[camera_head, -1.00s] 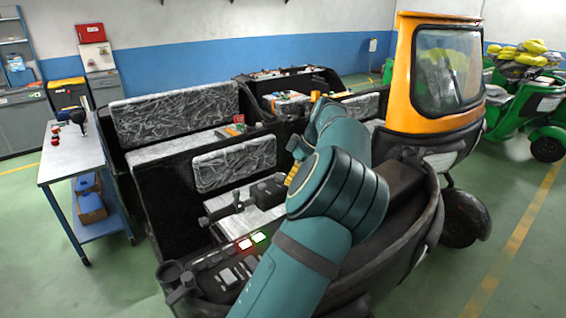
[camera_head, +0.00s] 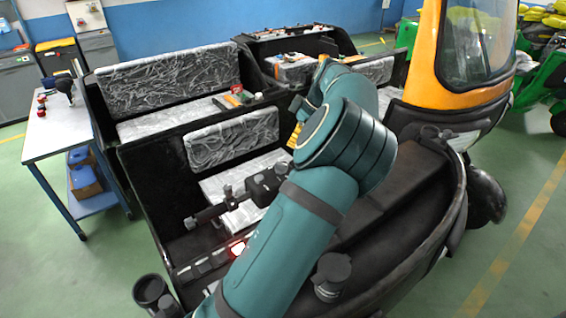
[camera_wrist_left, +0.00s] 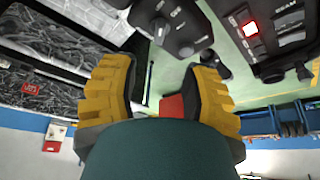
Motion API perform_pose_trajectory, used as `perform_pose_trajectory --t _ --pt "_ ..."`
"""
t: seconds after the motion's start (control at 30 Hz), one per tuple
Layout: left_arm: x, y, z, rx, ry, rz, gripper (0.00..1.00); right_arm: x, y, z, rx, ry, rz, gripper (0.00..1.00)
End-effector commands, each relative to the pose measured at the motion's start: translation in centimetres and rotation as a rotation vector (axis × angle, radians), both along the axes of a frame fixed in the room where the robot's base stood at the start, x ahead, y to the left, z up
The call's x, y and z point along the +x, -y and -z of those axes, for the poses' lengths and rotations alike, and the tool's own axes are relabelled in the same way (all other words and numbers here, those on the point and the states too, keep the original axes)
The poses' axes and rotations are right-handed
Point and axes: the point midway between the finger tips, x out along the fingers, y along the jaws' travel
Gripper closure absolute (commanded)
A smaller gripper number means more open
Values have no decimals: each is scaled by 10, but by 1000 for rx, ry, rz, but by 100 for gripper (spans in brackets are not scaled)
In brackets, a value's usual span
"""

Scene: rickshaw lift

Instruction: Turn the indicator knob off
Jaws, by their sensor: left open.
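The black handlebar (camera_head: 222,208) crosses the cab of the open rickshaw, with a control cluster (camera_head: 265,185) at its right part. In the left wrist view a labelled black housing with knobs (camera_wrist_left: 170,25) shows at the top, beyond the fingertips. I cannot tell which knob is the indicator knob or how it is turned. A red light (camera_head: 237,250) glows on the dashboard; it also shows in the left wrist view (camera_wrist_left: 251,28). My left gripper (camera_wrist_left: 160,70) is open, its yellow fingers apart and not closed on the housing. In the head view my arm mostly hides it (camera_head: 295,135).
A workbench (camera_head: 55,130) with tools stands at the left. Plastic-wrapped seats (camera_head: 232,140) lie behind the handlebar. The orange-framed windscreen (camera_head: 440,65) rises at the right. My left arm covers part of the dashboard. Green floor is clear at lower left.

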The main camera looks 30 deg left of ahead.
Motion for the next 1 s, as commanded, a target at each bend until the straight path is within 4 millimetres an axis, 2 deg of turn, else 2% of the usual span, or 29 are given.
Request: perform_pose_trajectory --t 0.3,0.5,0.7,1.0 --pt "-6 -24 58 1 -4 -4 54 0 0 0 0 0 0 53" --pt "-9 -37 89 0 -3 -3 54 0 0 -1 0 0 0 53" --pt "-10 -43 106 1 -1 0 54 0 0 -2 0 0 -1 53" --pt "-10 -45 110 0 -1 0 54 0 0 -2 0 0 -1 53"
